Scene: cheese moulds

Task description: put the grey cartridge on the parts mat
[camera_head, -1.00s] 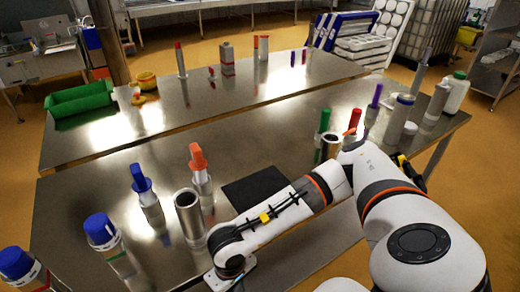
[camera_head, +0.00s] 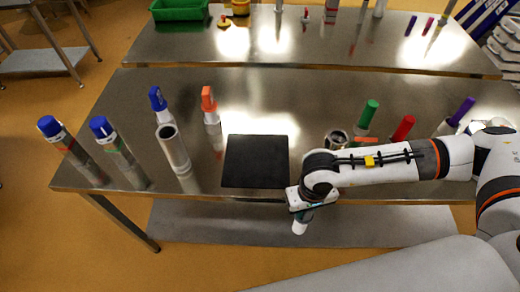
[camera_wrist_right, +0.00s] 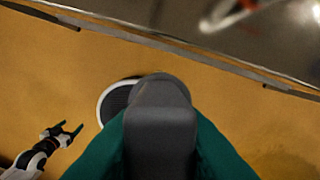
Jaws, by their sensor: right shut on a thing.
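The parts mat is probably the black square mat (camera_head: 240,160), flat and bare near the front edge of the near table in the head view. My right gripper (camera_head: 302,213) is just in front of that edge, to the lower right of the mat. It is shut on the grey cartridge (camera_head: 299,228), whose pale end sticks out below. In the right wrist view the cartridge (camera_wrist_right: 160,125) is dark grey between the green fingers. My left gripper (camera_wrist_right: 66,132) shows small at the left of that view, open and empty, over the floor.
Left of the mat stand a steel tube (camera_head: 174,150), an orange-topped bottle (camera_head: 210,105) and several blue-topped ones. A short metal cup (camera_head: 337,139) and green (camera_head: 368,113) and red (camera_head: 403,128) capped items stand to the right, near my right arm.

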